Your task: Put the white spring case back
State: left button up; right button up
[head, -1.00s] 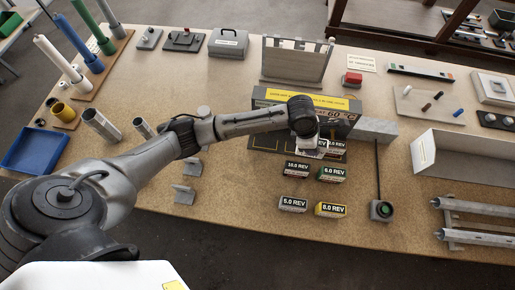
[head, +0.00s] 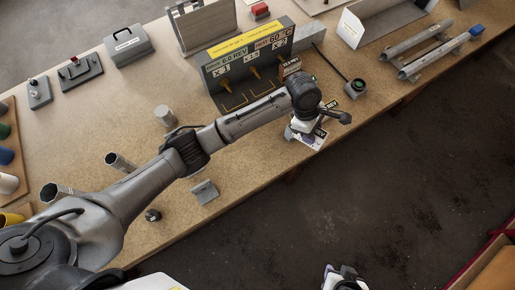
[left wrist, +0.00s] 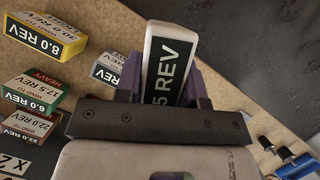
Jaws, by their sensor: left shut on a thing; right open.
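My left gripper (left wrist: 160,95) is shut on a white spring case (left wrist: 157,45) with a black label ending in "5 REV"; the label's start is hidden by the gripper. In the head view, the left gripper (head: 304,130) is near the table's front edge, in front of the grey board (head: 208,68) with a yellow strip and brass hooks. In the left wrist view a yellow 8.0 REV case (left wrist: 45,40), a green 6.0 REV case (left wrist: 35,88), a reddish 22.0 case (left wrist: 32,125) and a pale case (left wrist: 108,70) lie beside it. My right gripper (head: 343,277) is open at the bottom, off the table.
Grey rails (head: 425,50) lie further right. A small grey bracket (head: 204,192) and metal tubes (head: 120,162) stand left. Dark floor lies beyond the front edge.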

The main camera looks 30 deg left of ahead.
pick_arm(q)
jog(key=shift+s+a+f+m+g, duration=0.1)
jog(key=shift+s+a+m+g, duration=0.2)
jog(key=shift+s+m, duration=0.3)
jog(key=shift+w+m, duration=0.1)
jog(key=shift+m, duration=0.5)
jog(key=shift+w+r+m+g, duration=0.2)
jog(key=shift+w+m+g, duration=0.2)
jog(key=shift+m, duration=0.4)
jog(key=shift+s+a+f, duration=0.1)
jog(key=shift+s+a, duration=0.05)
jog(key=shift+s, duration=0.05)
jog(key=shift+m+y, duration=0.3)
jog(key=shift+m, duration=0.1)
jog(key=shift+s+a+f+b, duration=0.1)
jog(key=shift+s+a+f, duration=0.6)
jog(key=shift+a+f, duration=1.1)
jog(key=shift+s+a+f+b, duration=0.1)
jog(key=shift+s+a+f, duration=0.65)
jog(key=shift+a+f, duration=1.05)
jog(key=shift+s+a+f+b, duration=0.1)
jog(key=shift+s+a+f, duration=0.6)
jog(key=shift+a+f, duration=1.1)
jog(key=shift+f, duration=0.1)
pick_arm(e)
jog(key=shift+w+d+f, duration=0.1)
jog(key=shift+w+d, duration=0.35)
jog(key=shift+w, duration=0.05)
pick_arm(q)
jog(key=shift+f, duration=0.1)
